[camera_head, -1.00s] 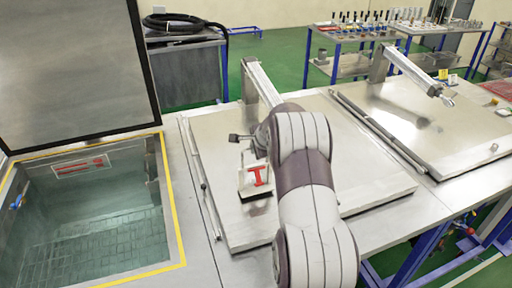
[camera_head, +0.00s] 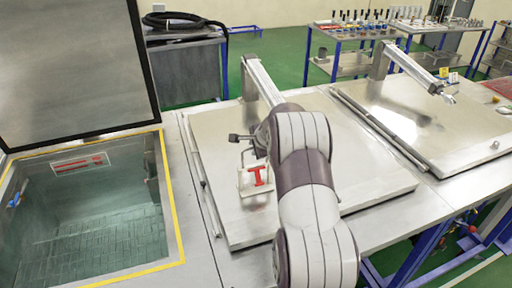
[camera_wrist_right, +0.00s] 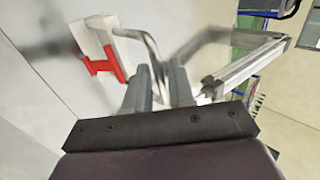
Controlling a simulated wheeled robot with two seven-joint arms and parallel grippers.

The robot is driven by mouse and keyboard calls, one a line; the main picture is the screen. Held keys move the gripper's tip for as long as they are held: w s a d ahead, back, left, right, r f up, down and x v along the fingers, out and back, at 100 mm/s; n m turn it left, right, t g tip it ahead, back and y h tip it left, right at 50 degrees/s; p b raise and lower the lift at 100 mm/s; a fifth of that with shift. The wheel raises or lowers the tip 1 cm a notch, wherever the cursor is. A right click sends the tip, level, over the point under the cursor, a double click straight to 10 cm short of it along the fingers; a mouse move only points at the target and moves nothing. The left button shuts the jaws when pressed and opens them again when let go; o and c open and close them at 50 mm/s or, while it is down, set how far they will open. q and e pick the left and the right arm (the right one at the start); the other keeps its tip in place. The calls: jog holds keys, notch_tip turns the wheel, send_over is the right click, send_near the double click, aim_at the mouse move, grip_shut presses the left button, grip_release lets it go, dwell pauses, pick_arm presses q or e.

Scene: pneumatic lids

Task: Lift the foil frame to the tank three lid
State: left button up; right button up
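The foil frame (camera_head: 254,182) is a small white frame with a red piece and a thin metal handle. It shows over the middle closed lid (camera_head: 350,170); I cannot tell whether it touches the metal. In the right wrist view the white and red foil frame (camera_wrist_right: 104,52) is at upper left, and its bent handle runs down between the fingers. My right gripper (camera_wrist_right: 160,85) appears shut on that handle. In the head view this gripper (camera_head: 243,148) is partly hidden by my arm. A second closed lid (camera_head: 440,125) lies to the right. My left gripper is not in view.
An open tank (camera_head: 90,215) with a raised lid (camera_head: 70,70) is at left. A metal lid arm (camera_head: 263,80) stands behind the middle lid, and another (camera_head: 415,72) behind the right lid. A shelf with small parts (camera_head: 350,35) is at the back.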

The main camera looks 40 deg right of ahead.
jog(key=shift+o, duration=0.7)
jog(key=shift+s+r, duration=0.2)
jog(key=shift+r, duration=0.05)
jog(key=b+v, duration=0.2)
jog(key=v, duration=1)
notch_tip(320, 180, up, 12)
jog(key=p, duration=1)
jog(key=shift+p, duration=0.35)
jog(key=shift+a, duration=0.1)
